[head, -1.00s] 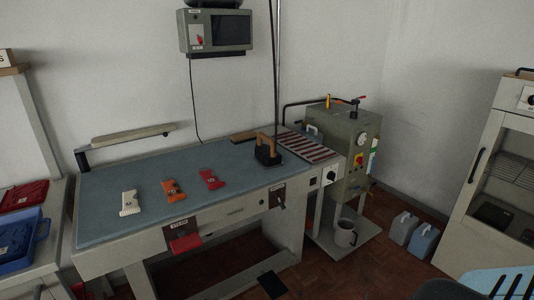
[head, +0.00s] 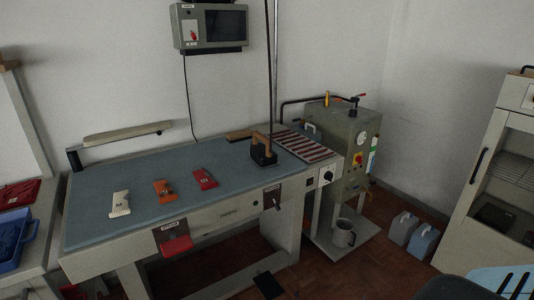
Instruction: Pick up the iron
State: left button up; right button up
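The iron (head: 263,155) is dark with a tan handle. It stands on the right part of the blue-grey pressing table (head: 140,180), just left of a red-and-white striped rest (head: 305,147). A dark hose or cord rises from beside it toward the top of the picture. Neither of my grippers shows in the head view.
A white, an orange and a red piece (head: 204,179) lie on the table's front half. A sleeve board (head: 128,134) sits along the back left. A green-grey boiler (head: 345,140) stands right of the table. Blue-grey jugs (head: 423,243) stand on the floor near a cabinet (head: 505,190).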

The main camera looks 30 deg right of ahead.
aim_at(259, 155)
jog(key=i+l, duration=0.1)
jog(key=l, duration=0.35)
jog(key=i+l+z, duration=0.1)
jog(key=l, duration=0.4)
jog(key=i+l, duration=0.15)
jog(key=l, duration=0.3)
jog(key=i+l+z, duration=0.1)
jog(key=l, duration=0.35)
jog(key=i+l, duration=0.15)
jog(key=l, duration=0.3)
jog(key=i+l+z, duration=0.1)
jog(key=l, duration=0.35)
jog(key=i+l, duration=0.2)
jog(key=l, duration=0.25)
jog(key=i+l+z, duration=0.1)
jog(key=l, duration=0.35)
jog(key=i, duration=0.1)
